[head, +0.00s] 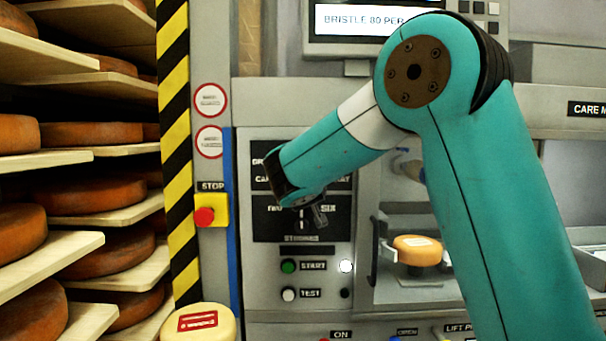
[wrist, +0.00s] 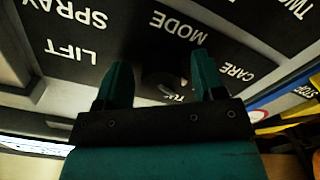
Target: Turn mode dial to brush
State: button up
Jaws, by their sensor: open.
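The mode dial (wrist: 162,84) is a dark round knob below the upside-down word MODE in the wrist view. It sits between the two teal fingers of my gripper (wrist: 160,78), which are spread apart; contact cannot be told. The labels CARE, LIFT and SPRAY show around it, and another label is partly covered by my gripper. Which label the dial points at is too dark to tell. In the head view my gripper (head: 312,212) is at the black control panel (head: 259,222), and my arm hides the dial.
Below the panel are a green START button (head: 288,266) and a white TEST button (head: 289,294). A red STOP button (head: 204,216) is at the left. An orange cheese wheel (head: 418,250) sits in the machine bay. A screen (head: 362,20) reads BRISTLE 80 PER. Cheese shelves (head: 110,218) fill the far left.

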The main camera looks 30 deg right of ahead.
jog(key=b+v, duration=0.6)
jog(key=v, duration=1.1)
jog(key=shift+s, duration=0.2)
jog(key=shift+a+f, duration=0.1)
jog(key=shift+a, duration=0.05)
